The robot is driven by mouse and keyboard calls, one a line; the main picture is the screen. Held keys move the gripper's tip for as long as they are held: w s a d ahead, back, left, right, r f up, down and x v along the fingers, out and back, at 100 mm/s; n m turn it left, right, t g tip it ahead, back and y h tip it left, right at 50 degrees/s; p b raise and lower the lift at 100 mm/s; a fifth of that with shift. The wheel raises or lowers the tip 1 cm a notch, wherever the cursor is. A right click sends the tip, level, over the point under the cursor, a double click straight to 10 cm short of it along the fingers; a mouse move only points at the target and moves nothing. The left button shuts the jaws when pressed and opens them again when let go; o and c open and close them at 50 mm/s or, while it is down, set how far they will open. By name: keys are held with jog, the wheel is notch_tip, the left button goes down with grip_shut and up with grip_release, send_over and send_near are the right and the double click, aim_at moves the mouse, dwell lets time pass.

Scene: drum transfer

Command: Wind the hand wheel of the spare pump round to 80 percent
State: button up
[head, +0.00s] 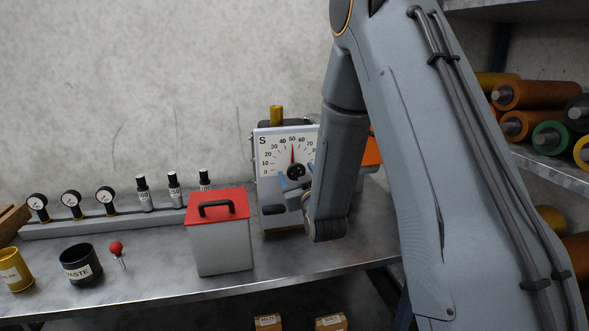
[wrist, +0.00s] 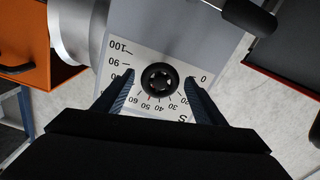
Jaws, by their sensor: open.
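The spare pump has a white dial (head: 270,150) marked S, with a scale in tens. Its red pointer (head: 292,155) stands at about 50 in the head view. The small black hand wheel (head: 295,171) sits at the lower middle of the dial. In the wrist view the dial appears upside down, and the hand wheel (wrist: 159,77) lies between the fingertips of my gripper (wrist: 158,82). My gripper is open, one finger on each side of the wheel, with a visible gap to it. In the head view my arm hides the dial's right part.
A grey box with a red lid (head: 217,202) stands left of the pump. An orange box (head: 372,155) is close on its right, also seen in the wrist view (wrist: 30,45). A black handle (wrist: 250,14) juts from the pump. A waste pot (head: 80,265) stands further left.

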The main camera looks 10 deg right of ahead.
jog(key=shift+w, duration=1.05)
jog(key=c, duration=1.1)
jog(key=shift+o, duration=0.2)
jog(key=shift+a, duration=0.1)
jog(key=shift+m, duration=0.3)
jog(key=m+b, duration=0.3)
jog(key=m, duration=0.2)
jog(key=shift+f, duration=0.1)
jog(key=m+b, duration=0.3)
jog(key=m, duration=0.3)
jog(key=shift+b, duration=0.3)
